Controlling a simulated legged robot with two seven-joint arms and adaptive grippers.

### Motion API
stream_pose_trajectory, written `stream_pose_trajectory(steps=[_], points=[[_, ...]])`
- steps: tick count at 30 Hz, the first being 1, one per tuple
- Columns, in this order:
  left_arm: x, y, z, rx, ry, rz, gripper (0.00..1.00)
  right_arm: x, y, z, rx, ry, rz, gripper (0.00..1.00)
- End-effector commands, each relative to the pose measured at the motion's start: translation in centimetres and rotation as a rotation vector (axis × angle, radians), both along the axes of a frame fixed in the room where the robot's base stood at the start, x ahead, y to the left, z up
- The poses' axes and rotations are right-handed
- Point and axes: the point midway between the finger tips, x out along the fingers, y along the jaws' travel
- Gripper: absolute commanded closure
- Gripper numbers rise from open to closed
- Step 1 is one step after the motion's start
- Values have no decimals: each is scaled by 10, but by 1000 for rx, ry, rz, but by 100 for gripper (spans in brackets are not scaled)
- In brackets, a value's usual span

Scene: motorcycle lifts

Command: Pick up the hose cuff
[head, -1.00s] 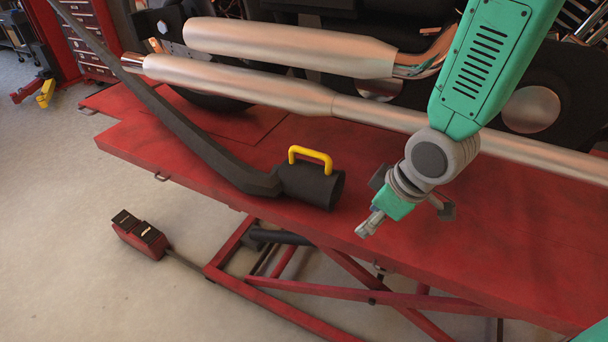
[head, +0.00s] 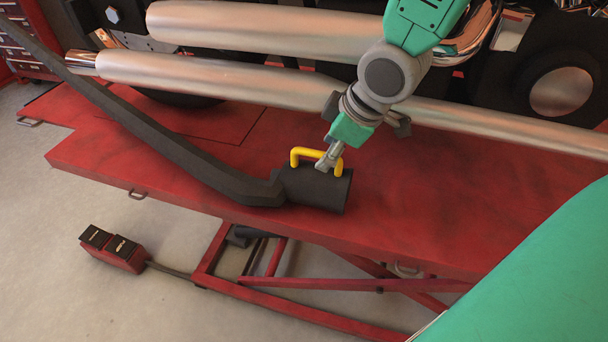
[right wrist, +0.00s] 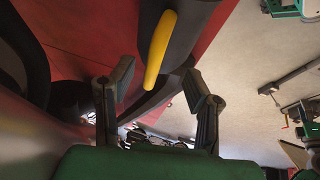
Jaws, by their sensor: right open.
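The hose cuff (head: 313,188) is a black cylinder with a yellow handle (head: 301,153) on top. It lies on the red lift table (head: 440,190) near its front edge, at the end of a dark hose. My right gripper (head: 328,164) is at the right part of the handle in the head view and hides some of it. In the right wrist view the yellow handle (right wrist: 158,52) stands ahead, between and beyond the two spread fingers (right wrist: 157,88). The right gripper is open and empty. I cannot tell whether a finger touches the handle. My left gripper is not in view.
The dark hose (head: 165,140) runs from the cuff to the upper left. Two silver exhaust pipes (head: 190,77) of the motorcycle lie behind the cuff, close to my right arm. A red foot pedal (head: 113,249) is on the floor. The table right of the cuff is clear.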

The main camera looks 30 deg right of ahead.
Motion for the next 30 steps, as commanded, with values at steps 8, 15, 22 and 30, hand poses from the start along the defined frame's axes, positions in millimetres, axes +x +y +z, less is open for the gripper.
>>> stream_pose_trajectory(steps=[8, 15, 22, 30], points=[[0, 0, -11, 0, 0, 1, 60, 16, 11, -34, -4, 1, 0, 56], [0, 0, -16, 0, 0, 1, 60, 25, 15, -55, -4, -2, -1, 56], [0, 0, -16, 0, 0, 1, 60, 26, 15, -55, -3, -3, -1, 56], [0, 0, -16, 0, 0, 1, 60, 27, 14, -56, -4, -1, -2, 100]])
